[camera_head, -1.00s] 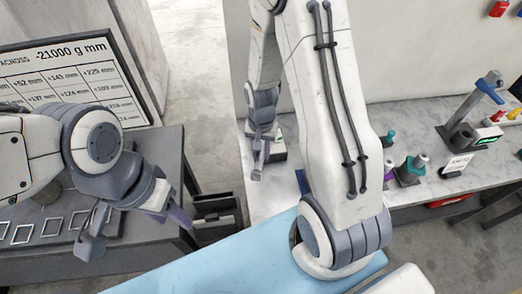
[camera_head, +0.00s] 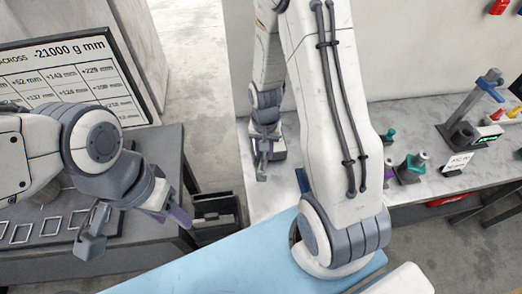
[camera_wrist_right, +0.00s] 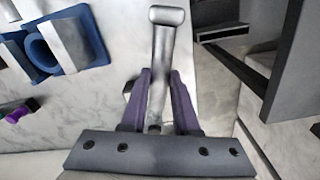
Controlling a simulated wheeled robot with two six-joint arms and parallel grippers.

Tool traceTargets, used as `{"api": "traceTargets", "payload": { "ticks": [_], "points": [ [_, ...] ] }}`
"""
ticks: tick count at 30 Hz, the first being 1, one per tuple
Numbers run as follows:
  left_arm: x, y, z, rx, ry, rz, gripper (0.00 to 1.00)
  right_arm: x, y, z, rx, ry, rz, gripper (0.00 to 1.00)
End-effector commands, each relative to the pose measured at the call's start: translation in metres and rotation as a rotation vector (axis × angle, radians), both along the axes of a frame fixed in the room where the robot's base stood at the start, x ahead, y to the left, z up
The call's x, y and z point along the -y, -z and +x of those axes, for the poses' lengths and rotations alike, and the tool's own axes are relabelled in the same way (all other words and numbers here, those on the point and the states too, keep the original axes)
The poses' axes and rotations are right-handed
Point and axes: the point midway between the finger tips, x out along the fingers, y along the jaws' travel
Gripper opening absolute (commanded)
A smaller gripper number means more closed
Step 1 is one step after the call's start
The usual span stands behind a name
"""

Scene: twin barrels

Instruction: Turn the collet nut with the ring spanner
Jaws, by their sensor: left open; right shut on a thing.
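My right gripper (camera_wrist_right: 158,100) has purple fingers shut on a grey T-shaped metal tool (camera_wrist_right: 165,50) in the right wrist view. Its shaft runs away from the jaws to a wider crosspiece. I cannot tell whether it is the ring spanner, as no ring shows. In the head view the right gripper (camera_head: 262,172) is small, over the left end of the marble bench (camera_head: 282,202). I cannot pick out the collet nut in either view.
A blue holder (camera_wrist_right: 92,28) with grey metal pieces and a purple-ended item (camera_wrist_right: 17,115) are left of the jaws. A dark open box (camera_head: 215,215) stands between the tables. A stand with a blue lever (camera_head: 489,90) and small coloured items are on the bench's right.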

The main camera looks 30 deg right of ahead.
Motion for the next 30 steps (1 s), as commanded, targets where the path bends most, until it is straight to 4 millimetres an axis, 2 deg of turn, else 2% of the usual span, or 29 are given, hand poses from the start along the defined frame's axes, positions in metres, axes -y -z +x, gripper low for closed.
{"api": "traceTargets", "payload": {
  "ticks": [6,17,30],
  "points": [
    [0.0,-0.001,0.0,0.0,0.0,0.0,0.5,0.009,-0.001,-0.005,0.002,-0.079,0.0,0.0],
    [0.0,-0.001,0.0,0.0,0.0,0.0,0.5,0.01,-0.001,-0.005,0.003,-0.095,-0.001,0.0],
    [0.0,-0.003,0.0,0.0,0.0,0.0,0.5,0.028,-0.001,-0.013,0.003,-0.259,0.0,0.0]
  ]
}}
